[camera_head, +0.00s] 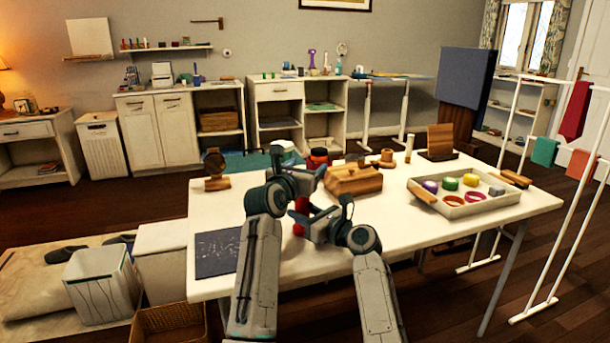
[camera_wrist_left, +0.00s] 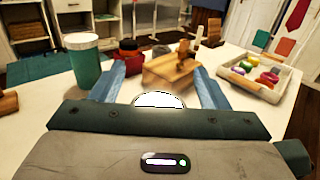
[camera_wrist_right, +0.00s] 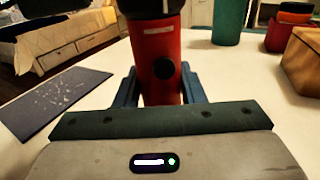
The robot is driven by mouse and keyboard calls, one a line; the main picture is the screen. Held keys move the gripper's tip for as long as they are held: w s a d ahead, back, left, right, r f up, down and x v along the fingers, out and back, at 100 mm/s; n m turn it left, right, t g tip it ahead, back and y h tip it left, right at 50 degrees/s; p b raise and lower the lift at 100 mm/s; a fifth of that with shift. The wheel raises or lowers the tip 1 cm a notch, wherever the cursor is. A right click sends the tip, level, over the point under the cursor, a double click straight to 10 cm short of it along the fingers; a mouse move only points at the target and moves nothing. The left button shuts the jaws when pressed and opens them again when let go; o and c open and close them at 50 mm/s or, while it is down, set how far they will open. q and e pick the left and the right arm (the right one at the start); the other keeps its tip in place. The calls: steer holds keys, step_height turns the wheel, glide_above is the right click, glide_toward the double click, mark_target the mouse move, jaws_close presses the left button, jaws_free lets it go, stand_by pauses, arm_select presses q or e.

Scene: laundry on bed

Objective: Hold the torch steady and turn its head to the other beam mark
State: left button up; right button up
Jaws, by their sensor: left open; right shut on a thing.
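The torch (camera_head: 301,204) stands upright with a red body and dark head. In the right wrist view its red body (camera_wrist_right: 160,50) has a dark round button and a pale line near the top. My right gripper (camera_head: 305,214) is shut on this body. My left gripper (camera_head: 300,166) is open above it, at the torch's head. In the left wrist view the bright white lens (camera_wrist_left: 158,100) lies between the open fingers; I cannot tell whether they touch the head. The head is mostly cut off in the right wrist view, and the beam marks cannot be made out.
A green cup with a pale lid (camera_wrist_left: 85,62) is close to my left gripper. A tray (camera_head: 456,212) of coloured rings is right; a dark sheet (camera_head: 217,252) lies left.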

arm_select(q)
step_height(320, 180, up, 8)
steer(key=shift+r, duration=0.1)
stand_by(0.4)
